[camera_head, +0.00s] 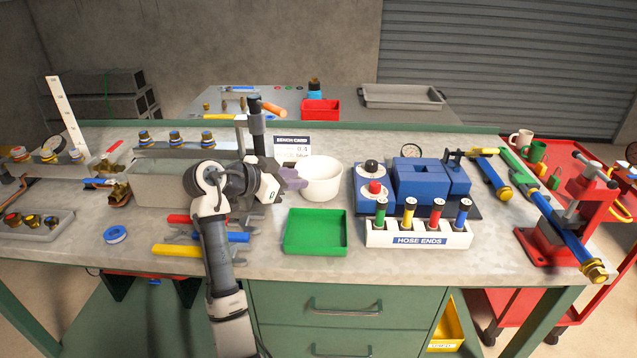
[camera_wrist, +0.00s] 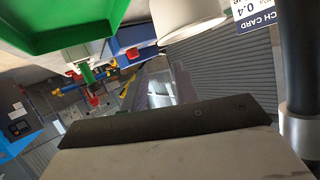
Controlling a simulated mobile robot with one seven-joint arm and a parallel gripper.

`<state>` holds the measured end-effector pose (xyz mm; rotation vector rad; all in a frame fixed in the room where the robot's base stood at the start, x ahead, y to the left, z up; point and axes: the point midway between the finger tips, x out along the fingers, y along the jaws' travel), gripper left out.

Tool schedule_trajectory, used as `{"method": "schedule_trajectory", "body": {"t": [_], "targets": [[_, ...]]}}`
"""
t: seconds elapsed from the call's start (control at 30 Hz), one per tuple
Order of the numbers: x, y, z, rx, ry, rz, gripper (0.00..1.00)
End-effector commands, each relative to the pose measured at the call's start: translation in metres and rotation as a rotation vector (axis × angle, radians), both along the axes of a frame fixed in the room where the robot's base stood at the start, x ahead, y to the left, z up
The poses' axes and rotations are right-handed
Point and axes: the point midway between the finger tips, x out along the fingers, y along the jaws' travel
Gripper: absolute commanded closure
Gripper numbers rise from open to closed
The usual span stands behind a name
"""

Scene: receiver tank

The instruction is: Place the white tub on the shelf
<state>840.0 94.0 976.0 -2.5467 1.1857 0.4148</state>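The white tub (camera_head: 321,181) stands upright on the workbench (camera_head: 150,258), right of my gripper (camera_head: 292,179). The gripper's purple-grey fingers are close to the tub's left side; I cannot tell whether they touch it. In the wrist view the tub (camera_wrist: 188,14) is cut off at the top edge, and the fingers (camera_wrist: 167,87) show below it. Whether they are open or shut is unclear. A green board (camera_head: 140,325) low under the bench looks like a shelf, partly hidden by my arm.
A green tray (camera_head: 316,247) lies in front of the tub. Blue blocks (camera_head: 416,180) and the hose-ends rack (camera_head: 418,236) stand to its right. A bench card (camera_head: 291,146) stands behind it, near an upright dark post (camera_head: 256,125). Tools and fittings crowd the left.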

Motion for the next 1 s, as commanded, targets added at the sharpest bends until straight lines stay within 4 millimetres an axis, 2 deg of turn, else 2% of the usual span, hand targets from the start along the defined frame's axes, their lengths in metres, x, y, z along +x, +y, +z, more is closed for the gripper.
{"method": "schedule_trajectory", "body": {"t": [0.1, 0.3, 0.57, 0.8, 1.0], "targets": [[0.015, -0.018, -0.007, -0.002, 0.003, -0.002, 0.71], [0.036, -0.04, -0.02, -0.001, 0.001, 0.002, 0.71], [0.049, -0.055, -0.028, -0.002, 0.0, 0.003, 0.71], [0.072, -0.079, -0.041, -0.002, 0.0, 0.004, 0.71], [0.078, -0.085, -0.046, -0.001, -0.002, 0.006, 0.71]]}}
